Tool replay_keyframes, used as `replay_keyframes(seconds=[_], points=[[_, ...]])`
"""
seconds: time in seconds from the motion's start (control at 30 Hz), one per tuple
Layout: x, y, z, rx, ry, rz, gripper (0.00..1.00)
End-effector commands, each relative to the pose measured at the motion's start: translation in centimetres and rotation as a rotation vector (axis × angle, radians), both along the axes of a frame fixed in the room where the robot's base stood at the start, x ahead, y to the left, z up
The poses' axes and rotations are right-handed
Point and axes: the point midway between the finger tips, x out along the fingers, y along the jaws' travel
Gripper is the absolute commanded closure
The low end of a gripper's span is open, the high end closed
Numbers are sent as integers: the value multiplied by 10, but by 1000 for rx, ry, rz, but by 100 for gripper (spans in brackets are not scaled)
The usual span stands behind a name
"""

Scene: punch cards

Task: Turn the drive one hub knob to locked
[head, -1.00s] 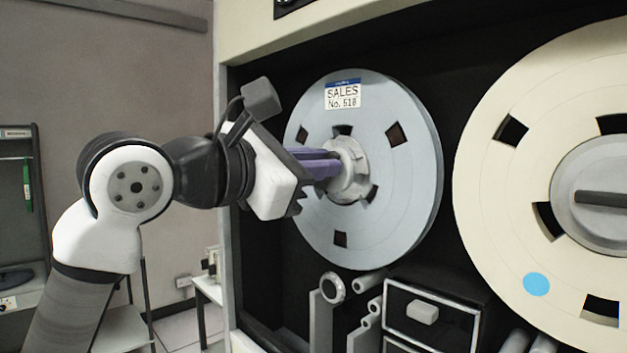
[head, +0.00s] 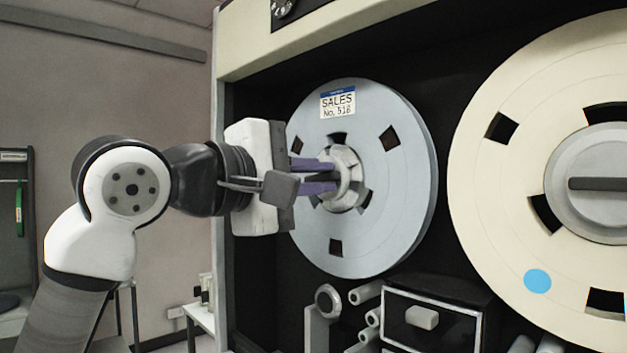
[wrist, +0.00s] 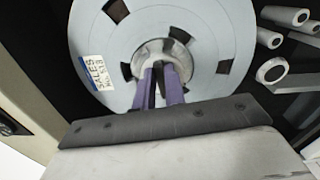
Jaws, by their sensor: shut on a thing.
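The left hub knob (head: 343,179) sits at the centre of the light blue-grey reel (head: 395,225) labelled "SALES No. 518" (head: 338,101). My gripper (head: 328,178) has its purple fingers shut on this knob's grip bar. In the wrist view, the fingers (wrist: 160,78) reach the middle of the hub (wrist: 150,52), and the bar between them is mostly hidden. The reel also shows in the wrist view (wrist: 215,30). I cannot read a locked or unlocked mark on the hub.
A cream reel (head: 490,195) with a grey hub and level dark bar (head: 597,184) is at the right. Below are rollers (head: 326,300) and a drawer box with a pale knob (head: 421,317). The cabinet's left edge post (head: 222,200) stands close behind my wrist.

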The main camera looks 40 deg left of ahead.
Motion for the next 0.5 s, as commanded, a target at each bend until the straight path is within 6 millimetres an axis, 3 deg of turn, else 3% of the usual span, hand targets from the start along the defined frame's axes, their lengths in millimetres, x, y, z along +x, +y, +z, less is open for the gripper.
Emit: replay_keyframes(seconds=[0.5], points=[[0, 0, -1, 151, -15, 0, 100]])
